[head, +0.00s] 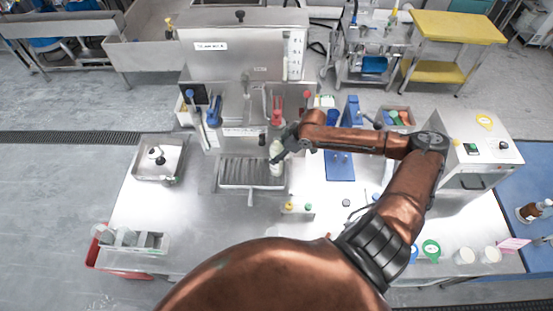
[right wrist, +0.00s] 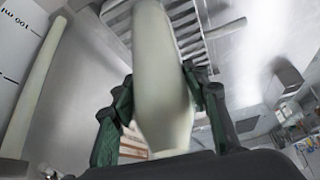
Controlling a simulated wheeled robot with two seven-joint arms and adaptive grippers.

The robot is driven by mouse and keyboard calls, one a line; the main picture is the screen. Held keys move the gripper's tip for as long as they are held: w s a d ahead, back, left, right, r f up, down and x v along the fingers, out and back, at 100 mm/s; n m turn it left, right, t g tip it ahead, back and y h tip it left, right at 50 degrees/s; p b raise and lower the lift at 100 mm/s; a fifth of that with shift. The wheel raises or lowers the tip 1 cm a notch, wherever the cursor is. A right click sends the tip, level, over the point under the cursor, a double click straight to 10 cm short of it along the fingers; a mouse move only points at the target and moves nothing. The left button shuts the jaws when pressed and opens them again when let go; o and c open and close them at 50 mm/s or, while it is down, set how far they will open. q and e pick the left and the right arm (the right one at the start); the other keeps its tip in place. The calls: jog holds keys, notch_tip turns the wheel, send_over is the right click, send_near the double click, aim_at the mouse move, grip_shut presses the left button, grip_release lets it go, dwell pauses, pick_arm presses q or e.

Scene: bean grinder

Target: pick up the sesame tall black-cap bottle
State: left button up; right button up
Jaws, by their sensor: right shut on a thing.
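My right gripper (head: 280,156) is shut on a pale, tall, bottle-like thing (head: 276,169) at the right end of the slatted drip tray, in front of the steel machine. In the right wrist view, its green-padded fingers (right wrist: 163,105) sit on both sides of this pale bottle (right wrist: 160,60). No label or black cap shows on it, so I cannot tell if it is the sesame bottle. My left gripper is out of view.
The steel machine (head: 240,60) stands behind the slatted drip tray (head: 238,186). A steel sink-like box (head: 160,158) is at left, with a tray of cups (head: 133,240) in front.

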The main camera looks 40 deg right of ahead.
grip_shut()
jog(key=shift+r, duration=0.1)
dwell(0.3)
